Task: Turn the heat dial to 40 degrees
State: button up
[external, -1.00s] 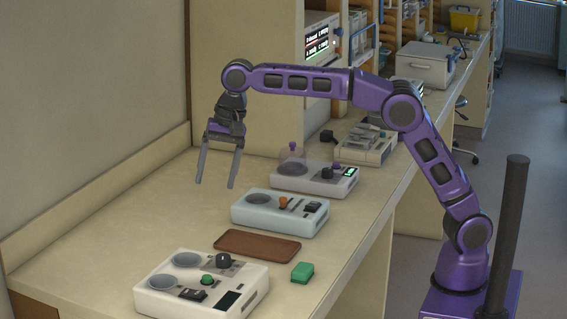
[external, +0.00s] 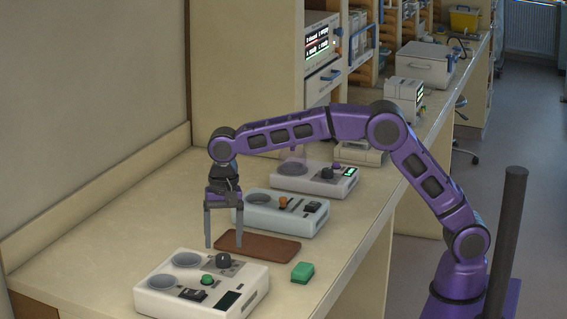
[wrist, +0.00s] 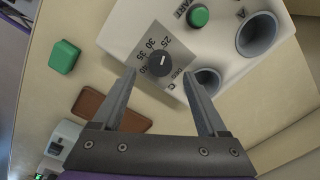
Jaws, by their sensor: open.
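The heat dial is a dark round knob (wrist: 159,64) on a grey scale plate (wrist: 176,80) marked 25, 30, 35 and, partly hidden, what looks like 40. Its short white mark appears to point nearer the 25 side; the exact reading is too small to tell. In the external view the dial (external: 223,260) sits on top of the white device (external: 160,291) at the front. My gripper (external: 225,246) is open, fingers pointing down, above the far side of that device. In the wrist view the dial lies between my open fingertips (wrist: 159,73), with no contact visible.
A pale blue device (external: 260,211) stands behind. Bare counter lies left.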

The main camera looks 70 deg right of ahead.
aim_at(224, 256)
jog(key=shift+f, duration=2.05)
grip_shut()
